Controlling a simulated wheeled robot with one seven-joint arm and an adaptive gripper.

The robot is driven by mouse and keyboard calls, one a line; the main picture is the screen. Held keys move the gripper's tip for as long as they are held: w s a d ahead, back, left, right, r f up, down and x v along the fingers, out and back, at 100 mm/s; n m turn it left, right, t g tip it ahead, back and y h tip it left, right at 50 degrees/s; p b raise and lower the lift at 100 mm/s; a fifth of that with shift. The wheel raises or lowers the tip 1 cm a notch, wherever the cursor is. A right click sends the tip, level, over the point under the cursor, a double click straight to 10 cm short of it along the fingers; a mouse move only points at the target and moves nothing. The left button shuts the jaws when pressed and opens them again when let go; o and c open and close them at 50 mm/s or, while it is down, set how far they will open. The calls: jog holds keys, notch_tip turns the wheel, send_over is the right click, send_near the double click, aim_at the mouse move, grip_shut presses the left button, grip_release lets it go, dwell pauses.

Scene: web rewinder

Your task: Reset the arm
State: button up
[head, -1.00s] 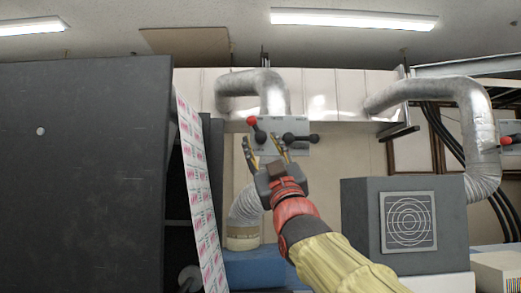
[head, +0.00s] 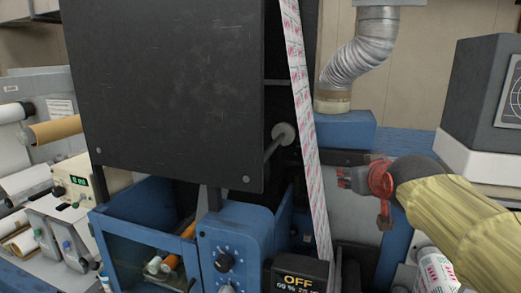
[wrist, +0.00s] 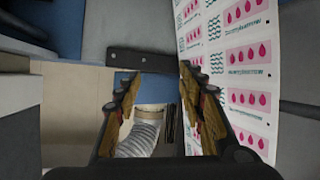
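My arm, in a yellow sleeve with a red wrist, reaches in from the right of the head view. My gripper (head: 343,178) points left, just right of the printed web (head: 306,120). In the wrist view my gripper (wrist: 158,90) has its two fingers spread apart, with nothing between them. The pink-and-white printed web (wrist: 240,75) runs behind and beside the right finger there. I cannot tell whether they touch. A silver duct (wrist: 140,135) shows beyond the gap between the fingers.
The blue machine has a large dark panel (head: 165,90), a control box with a knob (head: 224,262) and an "OFF" display (head: 299,281). A dark grey box (head: 480,90) stands at the right. A flexible duct (head: 358,62) comes down behind.

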jog(key=s+a+f+g+b, duration=0.1)
jog(key=s+a+f+g, duration=0.1)
jog(key=s+f, duration=1.1)
jog(key=s+a+f+g+y+b, duration=0.1)
jog(key=s+f+g, duration=0.4)
jog(key=s+f, duration=0.9)
jog(key=s+a, duration=0.1)
jog(key=s, duration=0.2)
jog(key=shift+f+m+g, duration=0.25)
jog(key=shift+m+g, duration=0.05)
jog(key=shift+m, duration=0.1)
